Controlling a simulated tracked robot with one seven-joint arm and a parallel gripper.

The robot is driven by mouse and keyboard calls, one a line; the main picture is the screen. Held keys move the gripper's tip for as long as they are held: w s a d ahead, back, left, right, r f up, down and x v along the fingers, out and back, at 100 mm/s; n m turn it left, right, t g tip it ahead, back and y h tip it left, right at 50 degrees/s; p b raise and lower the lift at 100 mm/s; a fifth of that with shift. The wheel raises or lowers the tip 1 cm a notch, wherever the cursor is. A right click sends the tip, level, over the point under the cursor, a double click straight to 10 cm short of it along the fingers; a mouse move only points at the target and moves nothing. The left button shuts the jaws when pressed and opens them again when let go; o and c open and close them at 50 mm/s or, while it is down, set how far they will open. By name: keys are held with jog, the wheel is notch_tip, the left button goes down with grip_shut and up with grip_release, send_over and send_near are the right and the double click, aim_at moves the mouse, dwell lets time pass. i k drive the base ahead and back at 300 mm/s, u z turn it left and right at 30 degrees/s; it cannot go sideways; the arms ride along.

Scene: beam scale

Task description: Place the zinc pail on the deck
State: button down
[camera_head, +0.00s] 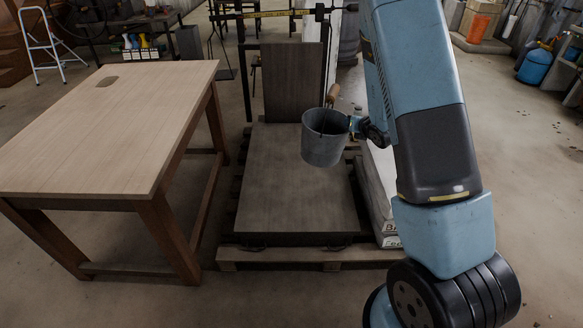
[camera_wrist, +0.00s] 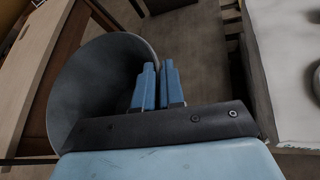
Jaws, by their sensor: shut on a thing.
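The zinc pail (camera_head: 324,143) is a grey metal bucket with a wooden-grip handle, held roughly upright above the deck in the head view. My gripper (camera_head: 357,127) is shut on the pail at its right side. In the wrist view the pail (camera_wrist: 88,82) fills the left side, and the blue fingers of my gripper (camera_wrist: 156,86) are close together at its wall. The deck (camera_head: 290,200) is the flat brown platform of the beam scale, bare where it shows. The pail hides part of the deck, and the height between them is hard to judge.
A wooden table (camera_head: 100,130) stands left of the scale. An upright dark board (camera_head: 292,85) and the scale's yellow beam (camera_head: 270,13) are at the deck's back. Pale bags (camera_head: 381,190) lie along the deck's right side. The deck's front half is clear.

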aim_at(297, 176)
jog(key=u, duration=0.05)
jog(key=i, duration=0.85)
jog(key=z, duration=0.15)
